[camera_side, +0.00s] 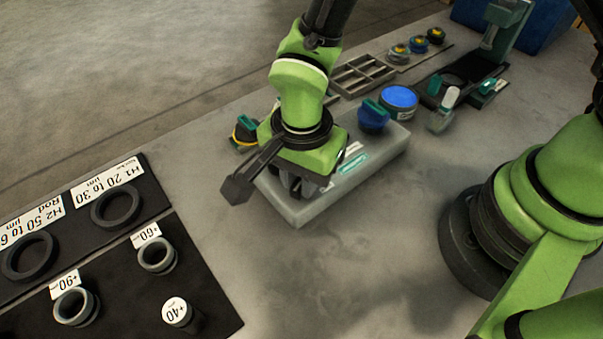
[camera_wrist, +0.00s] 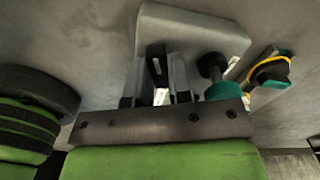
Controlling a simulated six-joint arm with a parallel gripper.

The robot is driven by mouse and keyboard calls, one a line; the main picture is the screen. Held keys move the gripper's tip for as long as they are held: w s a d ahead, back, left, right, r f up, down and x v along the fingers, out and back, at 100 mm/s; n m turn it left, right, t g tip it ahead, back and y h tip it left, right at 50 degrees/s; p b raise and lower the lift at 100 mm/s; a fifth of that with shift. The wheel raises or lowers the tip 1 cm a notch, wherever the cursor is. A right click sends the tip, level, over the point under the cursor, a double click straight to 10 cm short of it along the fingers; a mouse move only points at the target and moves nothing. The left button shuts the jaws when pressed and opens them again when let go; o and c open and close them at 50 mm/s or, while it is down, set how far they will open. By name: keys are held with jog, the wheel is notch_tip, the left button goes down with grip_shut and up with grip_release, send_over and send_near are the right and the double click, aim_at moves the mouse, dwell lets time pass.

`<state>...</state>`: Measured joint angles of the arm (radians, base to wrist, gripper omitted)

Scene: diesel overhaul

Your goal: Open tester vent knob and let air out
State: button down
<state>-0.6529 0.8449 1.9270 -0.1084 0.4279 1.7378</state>
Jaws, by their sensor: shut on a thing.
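The tester (camera_side: 304,211) is a pale grey block on the bench, with a blue round dial (camera_side: 399,97), a dark blue knob with a teal top (camera_side: 373,116) and a teal label strip on it. My gripper (camera_side: 304,187) points down at the near left end of the block, fingers low against its top. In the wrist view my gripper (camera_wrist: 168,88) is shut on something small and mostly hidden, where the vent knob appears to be. The tester (camera_wrist: 195,24) also shows there. I cannot tell how far the vent is turned.
A yellow, black and teal part (camera_side: 244,131) stands close behind my gripper. A divided grey tray (camera_side: 362,76) and several small capped pots lie farther back. A black mat with rings (camera_side: 115,206) is at left. The bench in front is clear.

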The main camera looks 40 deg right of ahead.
jog(key=shift+m, duration=0.5)
jog(key=m, duration=0.3)
jog(key=c, duration=1)
grip_release()
jog(key=shift+c, duration=0.2)
jog(key=shift+r, duration=2.75)
